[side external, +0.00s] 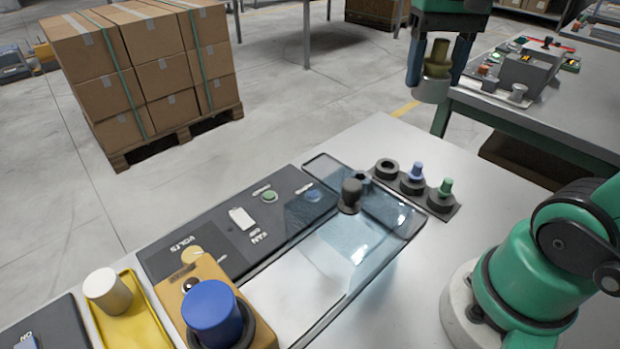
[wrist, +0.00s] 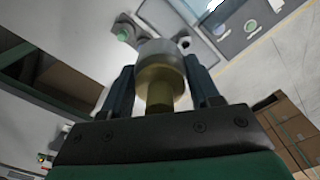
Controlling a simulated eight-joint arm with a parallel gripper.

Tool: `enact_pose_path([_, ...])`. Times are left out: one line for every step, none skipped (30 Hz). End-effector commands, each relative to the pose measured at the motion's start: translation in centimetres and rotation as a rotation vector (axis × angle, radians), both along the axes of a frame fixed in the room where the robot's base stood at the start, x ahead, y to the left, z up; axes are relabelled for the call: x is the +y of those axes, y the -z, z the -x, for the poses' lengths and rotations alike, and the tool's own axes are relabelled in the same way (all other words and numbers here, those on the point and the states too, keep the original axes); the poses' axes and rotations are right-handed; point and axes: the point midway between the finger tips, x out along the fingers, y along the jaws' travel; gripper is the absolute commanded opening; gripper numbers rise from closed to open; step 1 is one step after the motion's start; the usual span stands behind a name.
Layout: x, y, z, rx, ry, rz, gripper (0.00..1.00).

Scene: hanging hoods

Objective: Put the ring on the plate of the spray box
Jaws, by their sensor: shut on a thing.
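My gripper (side external: 437,72) is shut on a brass-coloured stem with a wide grey round end, which I take to be the ring (side external: 432,90). It hangs upright in the air, grey end down, beyond the bench's far right edge. In the wrist view the ring (wrist: 160,52) sits between the two dark fingers. The spray box seems to be the dark panel (side external: 215,235) with a clear glass cover (side external: 345,250) bearing a dark knob (side external: 350,192). I cannot make out its plate through the glass.
A dark rack beside the glass holds an empty dark socket (side external: 387,169), a blue-topped peg (side external: 415,172) and a green-topped peg (side external: 445,188). An orange box with a blue knob (side external: 212,308) and a yellow tray (side external: 128,318) stand at the front. Bare bench (side external: 395,310) lies right of the glass.

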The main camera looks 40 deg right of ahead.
Motion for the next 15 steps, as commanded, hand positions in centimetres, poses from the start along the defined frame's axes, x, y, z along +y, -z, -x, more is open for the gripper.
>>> enact_pose_path([0.0,-0.6,0.0,0.0,0.0,0.0,0.01])
enact_pose_path([0.0,-0.8,0.0,0.0,0.0,0.0,0.01])
enact_pose_path([0.0,-1.2,0.0,0.0,0.0,0.0,0.01])
enact_pose_path([0.0,-1.5,-0.1,0.0,0.0,0.0,0.01])
enact_pose_path([0.0,-1.8,0.0,0.0,0.0,0.0,0.01])
enact_pose_path([0.0,-2.1,0.0,0.0,0.0,0.0,0.01])
enact_pose_path([0.0,-2.4,0.0,0.0,0.0,0.0,0.01])
enact_pose_path([0.0,-2.7,0.0,0.0,0.0,0.0,0.01])
enact_pose_path([0.2,-2.7,-0.2,0.0,-0.013,0.0,0.01])
enact_pose_path([0.5,-2.7,-0.3,0.0,-0.028,0.0,0.01])
enact_pose_path([0.7,-2.7,-0.5,0.0,-0.041,0.0,0.01])
enact_pose_path([1.0,-2.7,-0.6,0.0,-0.059,0.0,0.01])
enact_pose_path([1.2,-2.7,-0.8,0.0,-0.073,0.0,0.01])
enact_pose_path([1.5,-2.7,-0.9,0.0,-0.086,0.0,0.01])
enact_pose_path([1.9,-2.7,-1.1,0.0,-0.109,0.0,0.01])
